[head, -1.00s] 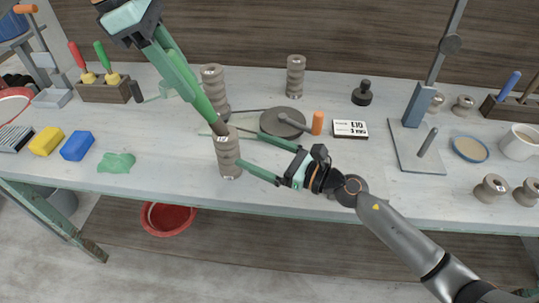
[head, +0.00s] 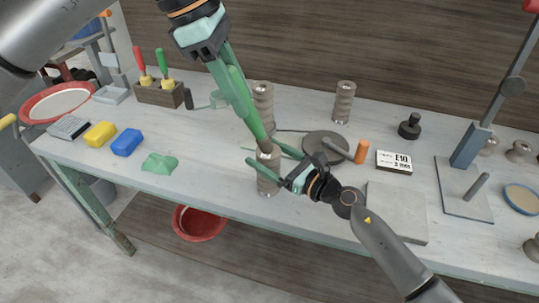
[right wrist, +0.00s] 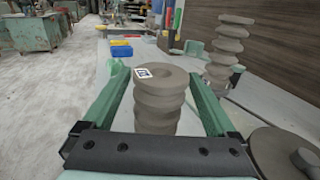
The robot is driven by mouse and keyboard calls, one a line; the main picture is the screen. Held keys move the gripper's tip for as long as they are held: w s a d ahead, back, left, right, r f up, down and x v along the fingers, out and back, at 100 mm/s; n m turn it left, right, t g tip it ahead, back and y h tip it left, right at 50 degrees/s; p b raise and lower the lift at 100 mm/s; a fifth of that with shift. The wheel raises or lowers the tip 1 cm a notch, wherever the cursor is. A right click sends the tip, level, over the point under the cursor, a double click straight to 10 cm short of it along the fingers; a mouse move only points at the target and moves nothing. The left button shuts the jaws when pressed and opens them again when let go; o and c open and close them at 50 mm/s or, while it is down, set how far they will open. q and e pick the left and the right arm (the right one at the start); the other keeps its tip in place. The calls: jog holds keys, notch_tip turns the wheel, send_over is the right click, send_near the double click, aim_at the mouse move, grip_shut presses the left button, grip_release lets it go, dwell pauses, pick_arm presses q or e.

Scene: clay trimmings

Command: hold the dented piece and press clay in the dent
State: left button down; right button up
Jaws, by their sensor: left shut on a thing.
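A tan ribbed clay column (head: 268,182) stands upright near the bench's front edge. In the right wrist view the column (right wrist: 157,108) has a hollow top and a small white tag on its rim. My right gripper (head: 268,156) is open, with one finger on each side of the column and slight gaps between. My left gripper (head: 264,142) points down over the column's top. It is shut on a small brownish thing, likely clay, at its fingertips; whether this touches the column is unclear. I cannot see a dent.
Another ribbed column (head: 263,96) stands behind, and a third (head: 344,102) farther right. Green lump (head: 160,163), blue block (head: 126,142) and yellow block (head: 100,134) lie left, with bench free between.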

grip_shut()
dwell(0.5)
